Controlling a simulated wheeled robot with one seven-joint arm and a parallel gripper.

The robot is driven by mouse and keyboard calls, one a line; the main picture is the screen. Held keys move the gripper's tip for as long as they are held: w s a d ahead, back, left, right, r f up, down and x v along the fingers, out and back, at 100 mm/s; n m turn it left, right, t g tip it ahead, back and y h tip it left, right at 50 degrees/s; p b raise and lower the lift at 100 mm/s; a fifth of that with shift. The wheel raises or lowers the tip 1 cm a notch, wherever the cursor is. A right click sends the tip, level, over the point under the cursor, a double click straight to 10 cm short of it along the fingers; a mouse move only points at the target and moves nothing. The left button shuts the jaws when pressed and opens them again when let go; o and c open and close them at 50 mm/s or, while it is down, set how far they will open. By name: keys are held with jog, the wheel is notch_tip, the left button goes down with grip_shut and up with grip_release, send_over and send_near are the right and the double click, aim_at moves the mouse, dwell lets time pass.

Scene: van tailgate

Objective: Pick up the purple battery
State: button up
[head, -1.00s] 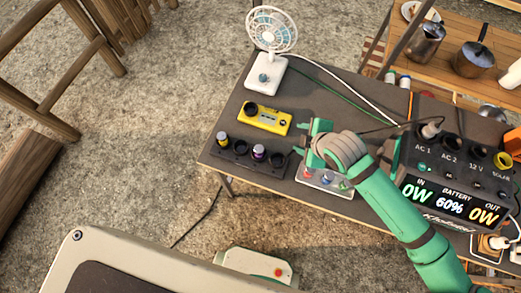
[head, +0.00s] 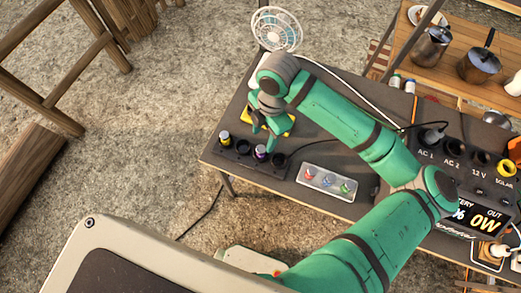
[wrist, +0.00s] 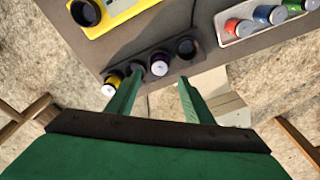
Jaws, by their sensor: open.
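The purple battery (head: 261,152) stands upright in a black holder (head: 240,160) with several round sockets. It also shows in the wrist view (wrist: 159,66), its pale top facing the camera. A yellow battery (head: 224,138) stands in the same holder, to its left; other sockets look empty. My gripper (head: 261,127) is open, pointing down near the purple battery. In the wrist view the two green fingers (wrist: 159,80) are spread, and the purple battery appears in line with the gap, just past the tips. Nothing is held. I cannot tell the exact height above it.
A yellow device (wrist: 115,14) with a round socket lies behind the holder. A light tray (head: 316,191) with red, blue and green batteries lies to the right. A power station (head: 455,165) stands further right and a fan (head: 276,30) behind. The holder sits near the table's front edge.

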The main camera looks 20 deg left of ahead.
aim_at(261, 148)
jog(key=shift+s+a+f, duration=0.1)
jog(key=shift+s+f, duration=0.05)
jog(key=shift+f, duration=1.25)
jog(key=shift+s+a+f, duration=0.1)
jog(key=shift+f, duration=1.25)
jog(key=shift+s+a+f, duration=0.1)
jog(key=shift+s+f, duration=0.05)
jog(key=shift+f, duration=1.25)
grip_shut()
